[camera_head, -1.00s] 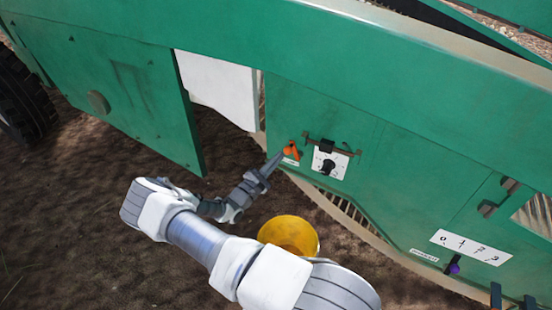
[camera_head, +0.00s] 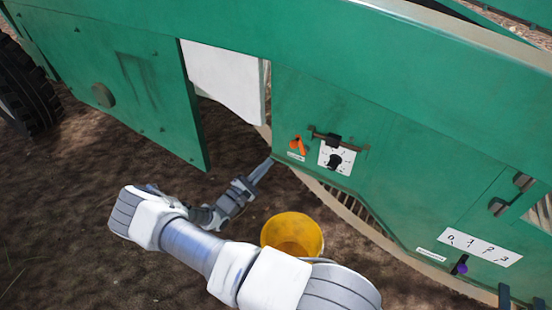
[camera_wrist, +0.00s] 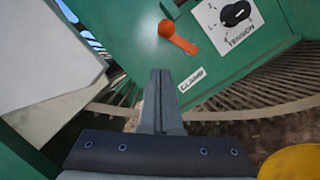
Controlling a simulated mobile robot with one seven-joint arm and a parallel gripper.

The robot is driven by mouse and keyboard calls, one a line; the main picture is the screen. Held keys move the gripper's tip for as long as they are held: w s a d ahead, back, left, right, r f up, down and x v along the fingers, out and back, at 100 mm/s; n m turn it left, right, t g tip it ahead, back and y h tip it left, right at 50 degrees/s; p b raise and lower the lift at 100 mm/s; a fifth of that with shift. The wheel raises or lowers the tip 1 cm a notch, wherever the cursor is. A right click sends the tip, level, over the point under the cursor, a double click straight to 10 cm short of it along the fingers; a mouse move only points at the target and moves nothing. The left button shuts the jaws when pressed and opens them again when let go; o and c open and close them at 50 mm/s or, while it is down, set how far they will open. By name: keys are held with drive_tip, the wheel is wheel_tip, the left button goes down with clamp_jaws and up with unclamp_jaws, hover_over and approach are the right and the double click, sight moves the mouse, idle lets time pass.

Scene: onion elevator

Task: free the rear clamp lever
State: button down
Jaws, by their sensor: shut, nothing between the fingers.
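The orange clamp lever (camera_head: 298,145) sits on the green side panel, above a small white label. It also shows in the wrist view (camera_wrist: 178,38), where its arm slants down to the right from a round pivot and the label reads "CLAMP" (camera_wrist: 191,79). My gripper (camera_head: 268,162) is shut and empty, below and left of the lever in the head view. In the wrist view my closed fingers (camera_wrist: 161,75) point up the picture, their tips below the lever and apart from it.
A dark tension knob on a white dial (camera_head: 334,160) is right of the lever, with a dark latch bar (camera_head: 338,139) above. A yellow bucket (camera_head: 292,236) stands on the soil below. A white sheet (camera_head: 225,80) hangs at the panel opening. A purple-knobbed lever (camera_head: 461,267) is at right.

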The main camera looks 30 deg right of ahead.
drive_tip(key=v, duration=0.6)
drive_tip(key=shift+a, duration=0.4)
drive_tip(key=shift+s+r, duration=0.1)
drive_tip(key=shift+s, duration=0.05)
